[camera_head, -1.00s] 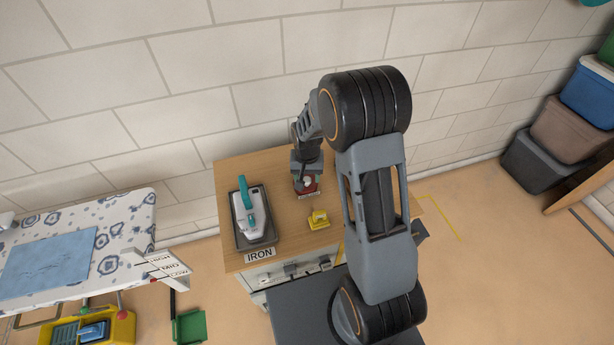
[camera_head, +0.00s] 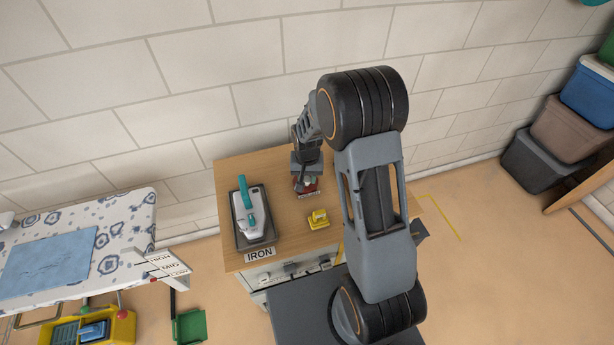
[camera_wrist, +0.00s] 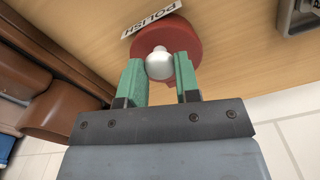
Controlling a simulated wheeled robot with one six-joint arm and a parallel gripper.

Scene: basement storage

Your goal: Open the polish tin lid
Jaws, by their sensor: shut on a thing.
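The polish tin (camera_wrist: 185,38) is round and dark red, with a pale round knob (camera_wrist: 159,65) on its lid and a "POLISH" label (camera_wrist: 151,17) beside it in the wrist view. In the head view the tin (camera_head: 309,190) stands on the wooden cabinet top, partly hidden by my gripper. My gripper (camera_wrist: 160,76) has its green fingers on either side of the knob and is shut on it. The lid appears to sit on the tin; I cannot see a gap under it.
A white and teal iron (camera_head: 247,210) rests on a dark tray left of the tin. A small yellow object (camera_head: 318,219) lies in front of the tin. The ironing board (camera_head: 120,225) stands further left. Brick wall (camera_head: 190,70) rises behind the cabinet.

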